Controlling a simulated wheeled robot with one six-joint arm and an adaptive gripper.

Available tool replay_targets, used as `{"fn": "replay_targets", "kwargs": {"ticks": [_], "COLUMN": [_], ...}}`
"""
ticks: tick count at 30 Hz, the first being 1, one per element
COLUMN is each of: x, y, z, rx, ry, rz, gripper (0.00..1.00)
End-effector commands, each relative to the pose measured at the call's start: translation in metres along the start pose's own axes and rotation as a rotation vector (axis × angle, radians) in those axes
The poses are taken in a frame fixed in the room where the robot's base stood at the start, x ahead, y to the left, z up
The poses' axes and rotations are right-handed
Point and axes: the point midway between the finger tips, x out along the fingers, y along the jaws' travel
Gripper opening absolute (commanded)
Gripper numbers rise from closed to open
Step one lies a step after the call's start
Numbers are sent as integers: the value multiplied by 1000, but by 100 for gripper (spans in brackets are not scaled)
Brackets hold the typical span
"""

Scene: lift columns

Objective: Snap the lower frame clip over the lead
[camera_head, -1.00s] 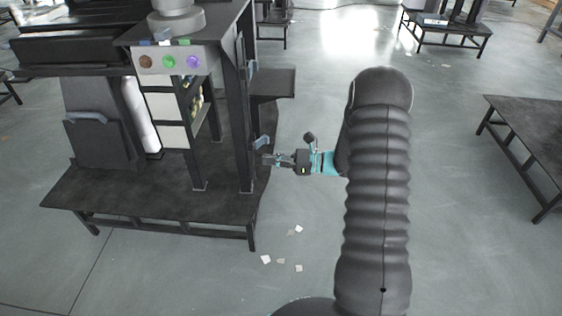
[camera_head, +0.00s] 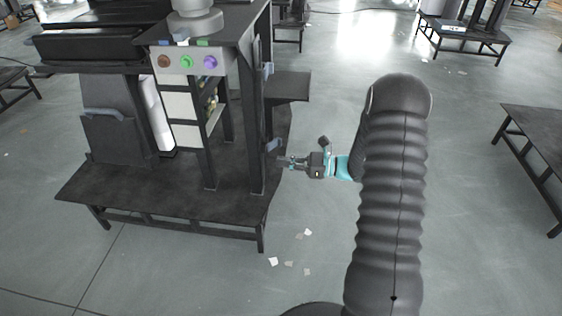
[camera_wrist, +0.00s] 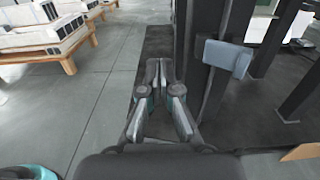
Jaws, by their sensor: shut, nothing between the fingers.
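The lower frame clip (camera_head: 273,145) is a small blue-grey piece on the dark upright post of the machine frame, tilted outward in the head view. In the wrist view it is a blue-grey block (camera_wrist: 228,58) on the post, right of my fingers. A thin dark line, perhaps the lead (camera_wrist: 214,85), runs down the post by the clip; I cannot tell whether the clip is over it. My gripper (camera_head: 283,162) is just below and right of the clip, apart from it. In the wrist view my gripper (camera_wrist: 160,72) has its fingers together and empty.
A similar upper clip (camera_head: 268,69) sits higher on the post. The black bench base (camera_head: 150,205) spreads below, and a dark side shelf (camera_head: 290,86) juts out above my gripper. Another black table (camera_head: 540,140) stands at right. White scraps (camera_head: 273,262) lie on the floor.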

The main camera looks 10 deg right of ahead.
Motion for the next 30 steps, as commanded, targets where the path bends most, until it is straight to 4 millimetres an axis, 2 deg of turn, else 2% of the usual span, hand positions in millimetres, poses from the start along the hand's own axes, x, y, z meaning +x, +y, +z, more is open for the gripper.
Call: {"fn": "replay_targets", "kwargs": {"ticks": [16, 30], "x": [-28, -30], "y": [0, -4], "z": [0, 0], "rx": [0, -1], "ry": [-1, 0], "rz": [0, 0], "gripper": [0, 0]}}
